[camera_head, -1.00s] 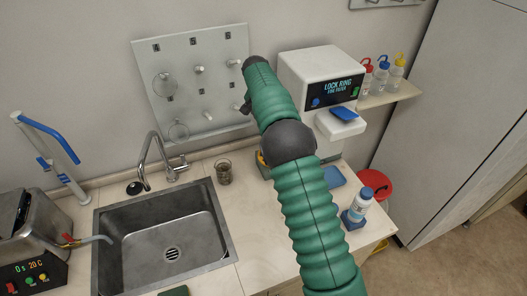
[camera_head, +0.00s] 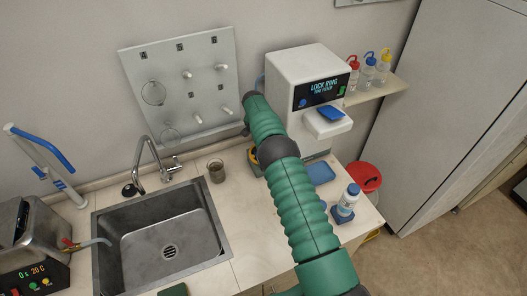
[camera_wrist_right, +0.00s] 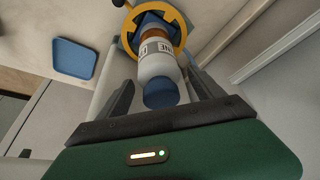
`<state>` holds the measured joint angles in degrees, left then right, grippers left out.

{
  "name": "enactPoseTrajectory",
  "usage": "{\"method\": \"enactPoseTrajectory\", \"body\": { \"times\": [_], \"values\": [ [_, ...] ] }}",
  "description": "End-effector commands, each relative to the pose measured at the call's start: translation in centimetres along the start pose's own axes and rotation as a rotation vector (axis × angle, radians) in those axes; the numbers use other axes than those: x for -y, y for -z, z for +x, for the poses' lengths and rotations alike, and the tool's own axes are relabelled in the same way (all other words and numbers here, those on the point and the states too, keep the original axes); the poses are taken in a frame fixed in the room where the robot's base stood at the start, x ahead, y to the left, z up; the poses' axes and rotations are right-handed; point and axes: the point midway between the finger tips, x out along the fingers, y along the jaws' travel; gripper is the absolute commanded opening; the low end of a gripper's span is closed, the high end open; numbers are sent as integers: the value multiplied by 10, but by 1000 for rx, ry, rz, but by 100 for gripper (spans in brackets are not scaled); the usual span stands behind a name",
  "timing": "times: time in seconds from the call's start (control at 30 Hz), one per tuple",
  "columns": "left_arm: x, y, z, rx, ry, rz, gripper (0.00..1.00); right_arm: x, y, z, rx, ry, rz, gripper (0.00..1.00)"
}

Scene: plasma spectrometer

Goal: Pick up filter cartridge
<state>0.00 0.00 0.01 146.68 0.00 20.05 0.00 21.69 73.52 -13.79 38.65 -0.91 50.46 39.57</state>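In the right wrist view, a white cylinder (camera_wrist_right: 156,66) with a blue end, a brown section and dark lettering points toward the camera; it may be the filter cartridge. Its far end sits at a notched yellow ring (camera_wrist_right: 181,32). My right gripper (camera_wrist_right: 161,80) is open, with one dark finger on each side of the cylinder and visible gaps. In the head view, my green right arm reaches over the counter and mostly hides the yellow part (camera_head: 252,157). My left gripper is not in view.
The lock ring machine (camera_head: 308,82) stands beside my arm. A blue tray (camera_head: 320,173) and a white bottle (camera_head: 348,200) on a blue base are to the right. A glass beaker (camera_head: 216,171) stands near the sink (camera_head: 163,238). A pegboard (camera_head: 182,85) is behind.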

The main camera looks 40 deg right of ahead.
Motion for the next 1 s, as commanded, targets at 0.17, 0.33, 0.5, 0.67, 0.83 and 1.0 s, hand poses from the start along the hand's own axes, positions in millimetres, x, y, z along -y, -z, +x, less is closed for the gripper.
{"method": "enactPoseTrajectory", "body": {
  "times": [0.17,0.33,0.5,0.67,0.83,1.0],
  "values": [
    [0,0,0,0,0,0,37,1,0,-2,-2,1,-1,53],
    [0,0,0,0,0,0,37,3,-1,-4,-4,1,-2,30],
    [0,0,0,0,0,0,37,2,0,-3,-3,2,-1,8],
    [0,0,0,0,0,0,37,1,0,-2,-1,3,0,0],
    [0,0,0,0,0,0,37,2,1,-3,-3,4,0,0],
    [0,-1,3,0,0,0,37,2,3,-7,-5,3,-1,0]
  ]
}}
